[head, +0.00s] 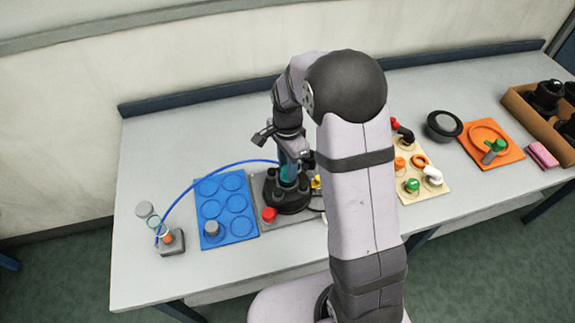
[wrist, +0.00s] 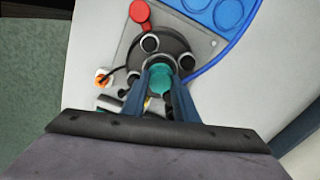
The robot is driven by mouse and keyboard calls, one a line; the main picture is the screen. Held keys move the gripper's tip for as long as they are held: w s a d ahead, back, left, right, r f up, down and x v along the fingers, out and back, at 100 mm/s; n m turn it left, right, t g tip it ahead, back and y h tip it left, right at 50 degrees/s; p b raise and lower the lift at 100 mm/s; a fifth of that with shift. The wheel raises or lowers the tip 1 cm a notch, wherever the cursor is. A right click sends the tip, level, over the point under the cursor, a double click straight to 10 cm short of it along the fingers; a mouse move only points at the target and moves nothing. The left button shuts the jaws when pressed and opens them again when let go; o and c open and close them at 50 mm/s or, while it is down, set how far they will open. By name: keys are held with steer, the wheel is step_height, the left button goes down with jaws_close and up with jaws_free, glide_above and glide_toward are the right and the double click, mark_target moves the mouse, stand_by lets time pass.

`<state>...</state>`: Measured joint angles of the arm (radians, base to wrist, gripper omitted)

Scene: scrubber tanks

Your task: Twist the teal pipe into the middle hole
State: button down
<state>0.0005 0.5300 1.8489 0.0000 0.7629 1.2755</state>
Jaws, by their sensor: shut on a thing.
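The teal pipe (wrist: 161,78) shows between the fingers of my gripper (wrist: 164,72) in the wrist view. The gripper is shut on it. In the head view the pipe (head: 288,172) stands roughly upright over the black round tank top (head: 287,200), below my gripper (head: 290,155). The tank top carries several black stubs around its rim, and the pipe is over its middle part. The middle hole itself is hidden by the pipe and fingers. I cannot tell how deep the pipe sits in it.
A grey plate (head: 285,238) lies under the tank, with a red knob (head: 269,215) near its front. A blue tray (head: 233,228) with round recesses is at left, and a blue hose (head: 200,183) arcs above it. A beige board (head: 428,187) with fittings is at right.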

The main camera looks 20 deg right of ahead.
steer(key=shift+m, duration=0.5)
steer(key=shift+f, duration=0.25)
stand_by(0.5)
steer(key=shift+c, duration=2.2)
jaws_free()
steer(key=shift+r, duration=0.1)
steer(key=shift+r+p, duration=2.95)
steer(key=shift+r, duration=0.5)
